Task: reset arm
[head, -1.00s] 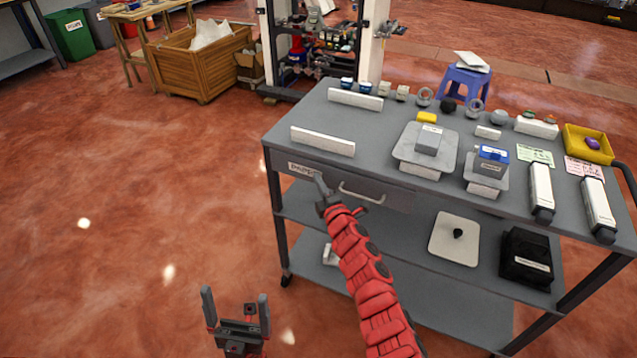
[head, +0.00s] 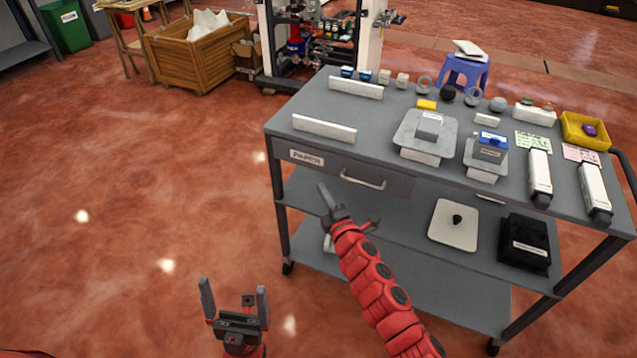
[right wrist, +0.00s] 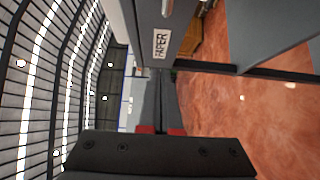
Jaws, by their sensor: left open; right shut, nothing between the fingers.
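My left gripper (head: 234,287) is at the bottom of the head view, over the floor in front of the cart. Its two fingers stand apart with nothing between them. My right gripper (head: 324,187) is in front of the cart, below the drawer (head: 325,167) marked PAPER and apart from its handle (head: 363,180). Its fingers (right wrist: 158,80) are together and empty in the right wrist view. The drawer looks shut. Its label also shows in the right wrist view (right wrist: 161,44).
The grey cart (head: 385,110) carries white bars, small boxes, labelled devices and a yellow tray (head: 585,142). Its shelf holds a white board (head: 453,237) and a black box (head: 524,246). A wooden crate (head: 185,58) stands far back. The floor at left is clear.

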